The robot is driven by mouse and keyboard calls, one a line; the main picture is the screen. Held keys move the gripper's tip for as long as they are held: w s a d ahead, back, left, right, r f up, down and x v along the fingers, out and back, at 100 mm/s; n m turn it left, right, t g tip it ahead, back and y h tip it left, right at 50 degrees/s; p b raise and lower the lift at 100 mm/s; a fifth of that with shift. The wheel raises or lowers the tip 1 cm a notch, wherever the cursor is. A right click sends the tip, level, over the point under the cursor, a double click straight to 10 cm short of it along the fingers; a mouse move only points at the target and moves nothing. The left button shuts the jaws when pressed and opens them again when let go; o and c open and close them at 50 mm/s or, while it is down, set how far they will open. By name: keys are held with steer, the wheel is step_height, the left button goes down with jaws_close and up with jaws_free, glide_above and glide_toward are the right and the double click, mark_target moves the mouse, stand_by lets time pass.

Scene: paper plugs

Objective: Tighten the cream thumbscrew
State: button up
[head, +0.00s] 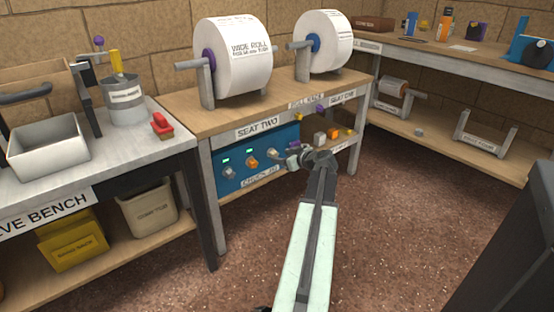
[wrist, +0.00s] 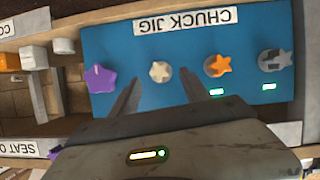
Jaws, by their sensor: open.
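The cream thumbscrew (wrist: 160,71) is a small star-shaped knob on the blue chuck jig panel (wrist: 120,55). It shows in the wrist view between a purple knob (wrist: 100,79) and an orange star knob (wrist: 217,65). My gripper (wrist: 160,85) is open, its two dark fingers apart with the cream thumbscrew between and just beyond their tips in the picture. I cannot tell whether they touch it. In the head view my gripper (head: 283,154) is at the right part of the panel, and the cream thumbscrew is small there and hard to make out.
A grey star knob (wrist: 275,60) is beyond the orange one. Green lights show by both. Above the panel, a bench holds two big paper rolls (head: 232,55). Small blocks (head: 320,138) lie on a shelf right of the panel. The floor in front is clear.

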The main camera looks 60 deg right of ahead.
mark_target(276, 155)
steer(key=b+x, duration=0.1)
steer(key=x, duration=0.3)
steer(key=shift+w+d+f, duration=0.1)
steer(key=shift+w+f, duration=0.05)
steer(key=shift+f, duration=0.05)
jaws_close()
steer(key=shift+d+m+t+y, duration=0.2)
steer(key=shift+m+t+y, duration=0.1)
steer(key=shift+m+y, duration=0.65)
steer(key=shift+a+m, duration=0.15)
steer(key=shift+m, duration=0.6)
jaws_free()
